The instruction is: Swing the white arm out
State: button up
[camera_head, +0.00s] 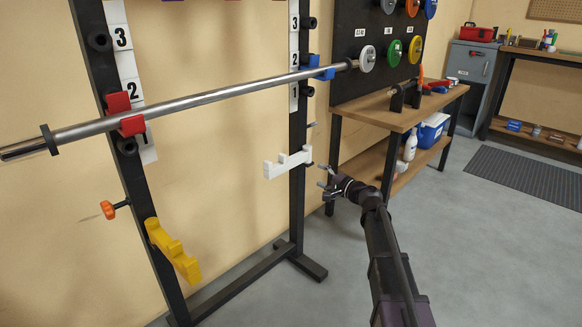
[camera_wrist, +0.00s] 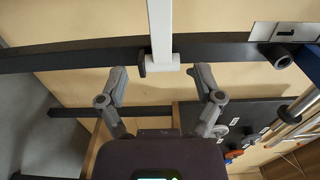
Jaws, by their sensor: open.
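The white arm (camera_head: 284,164) is mounted low on the right post of the squat rack and reaches left from it, with a raised tip at its free end. In the wrist view the white arm (camera_wrist: 160,28) runs up from the dark post, with a dark fitting at its base. My gripper (camera_head: 323,177) is open and empty, just right of the post near the arm's mounted end. In the wrist view the gripper (camera_wrist: 158,76) has its two grey fingers spread below the arm's base, one to each side. They appear apart from it.
A yellow arm (camera_head: 173,250) sits low on the left post beside an orange knob (camera_head: 108,209). A steel bar (camera_head: 220,93) rests across red and blue holders above. A wooden bench (camera_head: 420,108) stands behind my arm on the right. Grey floor is open at right.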

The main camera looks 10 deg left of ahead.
aim_at(295, 163)
dwell(0.3)
jog(key=x, duration=1.3)
jog(key=shift+w+a, duration=0.25)
jog(key=shift+a, duration=0.05)
grip_shut()
jog(key=shift+a, duration=0.1)
